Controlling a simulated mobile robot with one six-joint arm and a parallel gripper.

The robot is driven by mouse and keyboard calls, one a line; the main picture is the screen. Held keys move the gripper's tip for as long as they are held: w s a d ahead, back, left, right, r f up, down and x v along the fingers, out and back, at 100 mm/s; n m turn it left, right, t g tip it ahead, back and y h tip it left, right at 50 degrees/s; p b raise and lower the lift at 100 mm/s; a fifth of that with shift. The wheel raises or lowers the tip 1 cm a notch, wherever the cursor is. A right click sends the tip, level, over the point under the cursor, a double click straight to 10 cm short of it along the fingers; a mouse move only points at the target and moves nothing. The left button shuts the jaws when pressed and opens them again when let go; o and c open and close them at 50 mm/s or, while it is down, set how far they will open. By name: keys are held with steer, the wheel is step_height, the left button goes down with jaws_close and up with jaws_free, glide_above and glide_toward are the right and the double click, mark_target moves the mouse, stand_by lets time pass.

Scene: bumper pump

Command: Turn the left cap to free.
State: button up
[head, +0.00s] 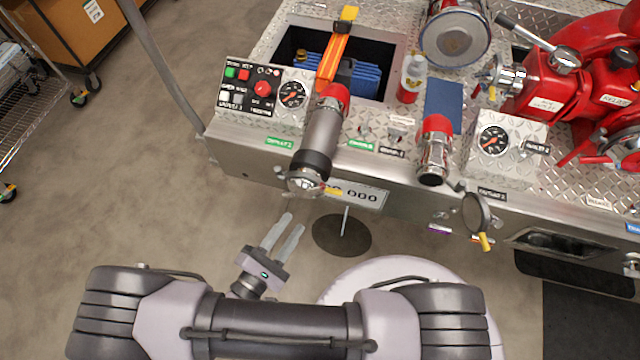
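The left cap (303,184) is a silver disc with lugs on the lower end of the left outlet pipe (320,137), which hangs over the front edge of the panel. A small yellow tab (332,190) sticks out to the right beside it. My gripper (291,224) is below the cap in the picture, apart from it and pointing up towards it. Its two fingers are parted with nothing between them. The right outlet (433,160) has a separate round cap (477,213) with a yellow handle to its lower right. I cannot tell the left cap's lock state.
A control box (262,95) with buttons and a gauge stands left of the pipe. A gauge box (505,145) and red pump parts (550,97) are at the right. A number plate (358,195) is behind the cap.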

mark_target(316, 191)
steer(key=b+x, duration=0.1)
steer(key=x, duration=1.1)
steer(key=shift+w+d, duration=0.1)
steer(key=shift+d, duration=0.1)
jaws_close()
stand_by(0.7)
